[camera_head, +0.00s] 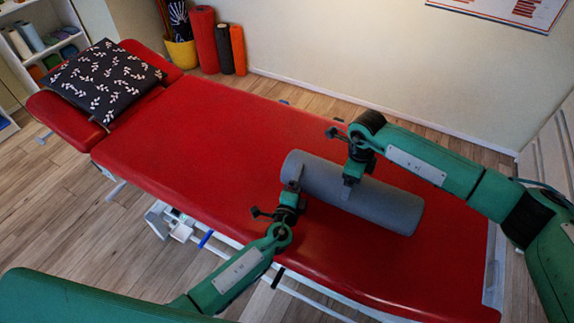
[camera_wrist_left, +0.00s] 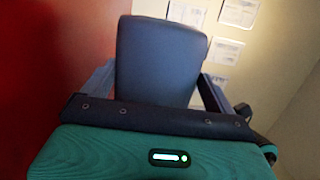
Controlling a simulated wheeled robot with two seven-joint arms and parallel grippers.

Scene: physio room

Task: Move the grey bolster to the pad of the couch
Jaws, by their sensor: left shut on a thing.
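The grey bolster (camera_head: 385,205) is a long cylinder over the right half of the couch's red pad (camera_head: 210,130). I cannot tell whether it rests on the pad or hangs just above it. My left gripper (camera_head: 291,187) is shut on the bolster near its left end. In the left wrist view the bolster (camera_wrist_left: 158,60) sits between the two fingers of this gripper (camera_wrist_left: 155,88). My right gripper (camera_head: 352,172) is over the bolster's middle, with one finger against its near side. The other finger is hidden, so its grip is unclear.
A dark leaf-patterned cushion (camera_head: 103,80) lies at the couch's head end. A yellow bucket (camera_head: 181,52) and upright rolls (camera_head: 204,40) stand by the wall behind. A white shelf (camera_head: 38,50) is at the far left. The middle of the pad is clear.

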